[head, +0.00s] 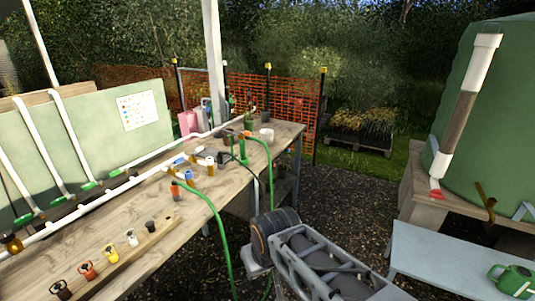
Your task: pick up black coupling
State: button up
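A row of small couplings stands on a wooden strip (125,258) along the near edge of the workbench. A black coupling (151,227) is at the far right end of the row. Another very dark, brownish one (61,290) is at the near left end, with a loop-like top. Between them stand an orange one (87,271), a yellow one (111,253) and a white one (132,238). My arm shows at the lower middle, right of the bench and apart from the row. I cannot make out my gripper's fingers.
White pipes with green fittings (88,186) run along the workbench (140,205). A green hose (221,232) hangs over its near edge. A grey bench (440,255) with a green watering can (511,281) and a green tank (490,130) stand right. Gravel (345,200) lies open between.

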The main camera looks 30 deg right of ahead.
aim_at(220, 158)
jog(key=z, duration=0.15)
jog(key=k, duration=0.6)
jog(key=z, duration=0.7)
jog(key=i, duration=1.95)
jog(key=u, duration=0.95)
jog(key=i, duration=0.8)
jog(key=u, duration=0.85)
